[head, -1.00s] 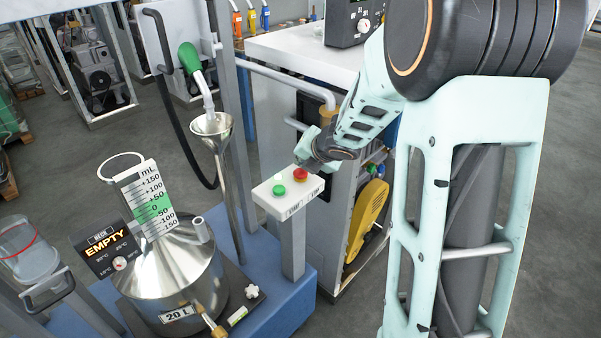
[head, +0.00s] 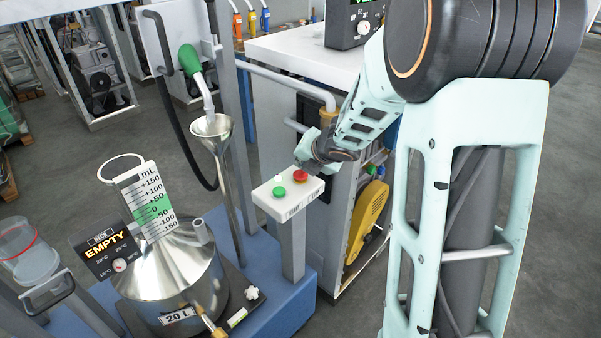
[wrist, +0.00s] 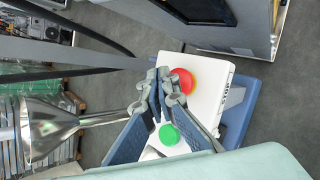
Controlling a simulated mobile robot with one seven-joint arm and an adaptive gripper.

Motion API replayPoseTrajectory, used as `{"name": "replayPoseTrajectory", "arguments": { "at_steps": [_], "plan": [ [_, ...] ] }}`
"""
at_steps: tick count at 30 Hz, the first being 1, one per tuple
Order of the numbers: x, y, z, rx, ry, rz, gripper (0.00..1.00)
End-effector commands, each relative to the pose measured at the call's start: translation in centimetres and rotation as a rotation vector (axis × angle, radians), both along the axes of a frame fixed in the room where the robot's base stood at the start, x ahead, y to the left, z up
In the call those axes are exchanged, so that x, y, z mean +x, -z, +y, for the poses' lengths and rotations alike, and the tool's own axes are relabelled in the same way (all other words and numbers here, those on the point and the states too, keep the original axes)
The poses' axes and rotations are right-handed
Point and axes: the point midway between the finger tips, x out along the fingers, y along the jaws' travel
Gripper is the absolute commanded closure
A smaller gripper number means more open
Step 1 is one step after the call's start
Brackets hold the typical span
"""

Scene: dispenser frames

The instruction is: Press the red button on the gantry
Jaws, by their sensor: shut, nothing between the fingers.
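The red button (head: 300,176) is a round mushroom head on a white control box (head: 290,208) on a grey post. A green button (head: 279,191) sits beside it. My gripper (head: 305,155) is just above and behind the red button in the head view. In the wrist view the shut, empty fingertips (wrist: 162,88) appear right beside the red button (wrist: 183,82), partly over its edge. The green button (wrist: 169,135) shows between the fingers there. I cannot tell whether the fingertips touch the red button.
A steel funnel (head: 211,126) on a tall stand is left of the box. A steel 20 L measuring can (head: 175,275) marked EMPTY stands on the blue base (head: 285,312). A white cabinet (head: 300,50) and a yellow guard (head: 367,220) are behind the box.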

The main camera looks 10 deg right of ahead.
Motion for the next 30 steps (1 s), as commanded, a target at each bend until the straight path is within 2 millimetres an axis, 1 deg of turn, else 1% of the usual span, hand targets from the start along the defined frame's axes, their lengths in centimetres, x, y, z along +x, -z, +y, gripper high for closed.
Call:
{"name": "replayPoseTrajectory", "arguments": {
  "at_steps": [10, 19, 30],
  "plan": [
    [0.0, 0.9, 0.0, 0.000, 0.000, 0.000, 1.00],
    [0.0, 0.8, 0.0, 0.000, 0.000, 0.000, 1.00],
    [0.0, 1.2, 0.0, 0.000, 0.000, 0.000, 1.00]
  ]
}}
